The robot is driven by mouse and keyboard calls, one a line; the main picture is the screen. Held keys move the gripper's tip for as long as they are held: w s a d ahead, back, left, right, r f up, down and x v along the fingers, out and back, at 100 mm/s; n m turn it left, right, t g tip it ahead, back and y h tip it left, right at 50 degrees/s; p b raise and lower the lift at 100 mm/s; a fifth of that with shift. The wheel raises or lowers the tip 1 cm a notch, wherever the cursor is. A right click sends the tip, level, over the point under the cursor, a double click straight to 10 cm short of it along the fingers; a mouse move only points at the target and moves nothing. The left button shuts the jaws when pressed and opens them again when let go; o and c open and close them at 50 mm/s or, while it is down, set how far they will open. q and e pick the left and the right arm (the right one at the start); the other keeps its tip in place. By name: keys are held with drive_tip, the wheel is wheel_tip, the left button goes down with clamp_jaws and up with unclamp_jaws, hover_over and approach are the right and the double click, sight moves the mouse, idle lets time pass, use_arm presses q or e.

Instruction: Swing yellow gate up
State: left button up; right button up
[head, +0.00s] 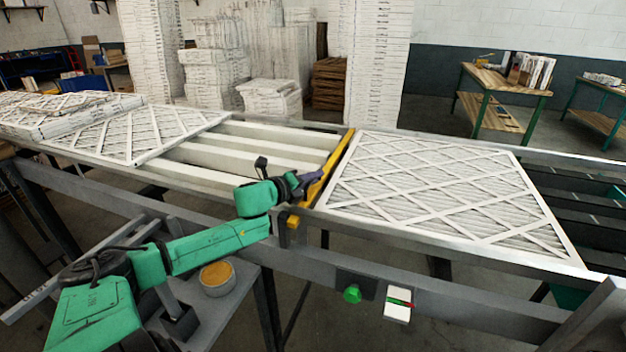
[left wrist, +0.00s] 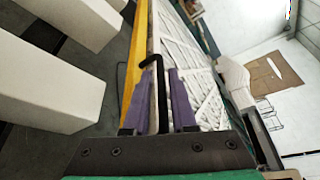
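The yellow gate (head: 341,156) lies low across the conveyor, between the bare pale rollers and a large white filter (head: 432,190). In the left wrist view the gate (left wrist: 135,62) runs upward just left of the fingers. My left gripper (head: 306,182) is at the gate's near end in the head view. In the left wrist view its two purple fingers (left wrist: 158,104) stand apart, with a thin black bent bar (left wrist: 161,90) between them. I cannot tell whether the fingers touch the gate. My right gripper is out of view.
More filters (head: 130,135) lie on the conveyor's left part. The near rail (head: 440,240) carries a green button (head: 352,294) and a small white box (head: 398,304). A round tin (head: 217,279) sits on a side shelf in front. Tall filter stacks (head: 378,60) stand behind.

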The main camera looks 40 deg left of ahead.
use_arm(q)
clamp_jaws()
idle(1.3)
